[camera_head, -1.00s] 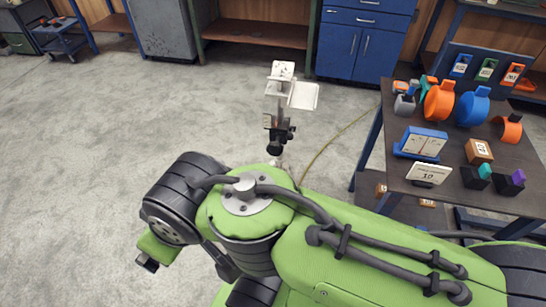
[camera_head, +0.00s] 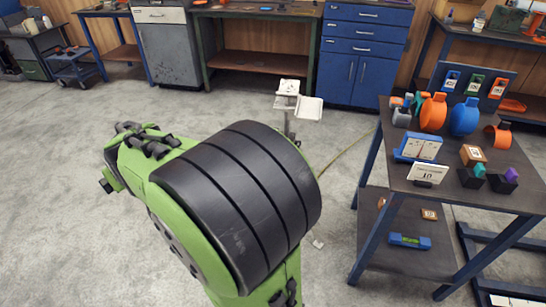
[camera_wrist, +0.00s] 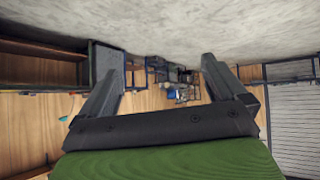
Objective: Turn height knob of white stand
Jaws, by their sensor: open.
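The white stand (camera_head: 298,103) stands on the floor beyond my arm in the head view, with white plates at its top. Its lower part is hidden behind my green and black arm, and I cannot make out its height knob. My gripper shows in the wrist view (camera_wrist: 160,85) with its two dark fingers wide apart and nothing between them. The wrist view looks across the room, upside down, and the stand is not seen in it. In the head view the gripper's fingers cannot be made out.
A dark table (camera_head: 455,190) with orange and blue round parts, small boxes and a card stands at the right. A blue cabinet (camera_head: 355,50) and a workbench (camera_head: 255,12) line the back wall. A cable lies on the floor near the stand. The floor at the left is open.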

